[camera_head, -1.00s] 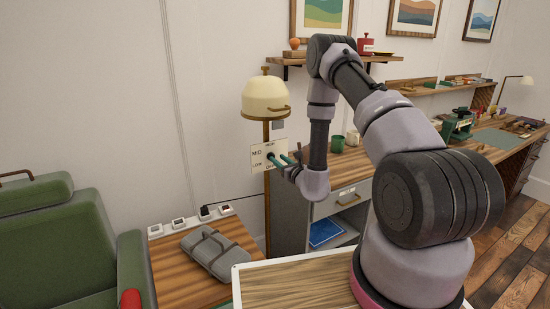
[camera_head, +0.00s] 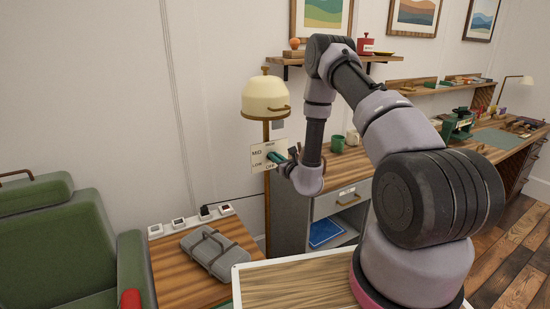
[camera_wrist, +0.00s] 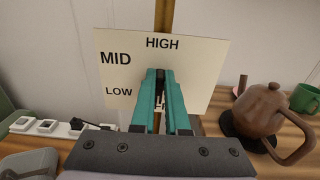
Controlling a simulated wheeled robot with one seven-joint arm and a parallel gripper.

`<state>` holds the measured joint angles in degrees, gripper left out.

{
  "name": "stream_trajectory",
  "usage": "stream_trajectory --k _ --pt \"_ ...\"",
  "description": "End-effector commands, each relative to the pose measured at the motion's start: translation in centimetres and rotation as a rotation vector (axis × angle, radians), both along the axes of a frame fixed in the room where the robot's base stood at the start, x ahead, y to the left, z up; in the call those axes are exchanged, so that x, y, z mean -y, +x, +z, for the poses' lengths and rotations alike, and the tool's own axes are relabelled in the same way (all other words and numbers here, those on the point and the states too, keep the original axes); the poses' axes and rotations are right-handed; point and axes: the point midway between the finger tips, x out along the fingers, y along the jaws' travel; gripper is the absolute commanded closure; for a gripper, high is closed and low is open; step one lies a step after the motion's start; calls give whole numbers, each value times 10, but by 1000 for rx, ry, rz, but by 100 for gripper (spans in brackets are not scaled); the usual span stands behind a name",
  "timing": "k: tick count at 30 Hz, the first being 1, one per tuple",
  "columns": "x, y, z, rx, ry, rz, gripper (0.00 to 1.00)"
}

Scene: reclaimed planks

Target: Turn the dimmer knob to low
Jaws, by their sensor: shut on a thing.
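The dimmer's cream label plate (camera_head: 257,160) is fixed to the brass pole of the lamp (camera_head: 266,97). In the wrist view the plate (camera_wrist: 205,65) reads HIGH at the top, MID at upper left and LOW at lower left. My gripper (camera_head: 275,157) is at the front of the plate. In the wrist view the teal fingers of my gripper (camera_wrist: 160,75) are close together over the plate's middle, shut on the dimmer knob. The fingers hide nearly all of the knob, so I cannot tell where it points.
A brown teapot (camera_wrist: 262,108) and a green mug (camera_wrist: 304,98) stand on the desk to the right. A grey case (camera_head: 213,250) lies on the low wooden table, with power sockets (camera_head: 180,223) behind it. A green armchair (camera_head: 70,250) is at the left.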

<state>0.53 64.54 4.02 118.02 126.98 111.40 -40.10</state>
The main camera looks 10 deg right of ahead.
Motion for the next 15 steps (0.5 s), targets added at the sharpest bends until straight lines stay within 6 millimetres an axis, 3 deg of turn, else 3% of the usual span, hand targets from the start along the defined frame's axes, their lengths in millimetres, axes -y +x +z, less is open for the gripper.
stream_trajectory --k 8,15 --pt "2 0 0 -28 91 -2 100" --pt "6 1 -1 -87 271 -3 100"
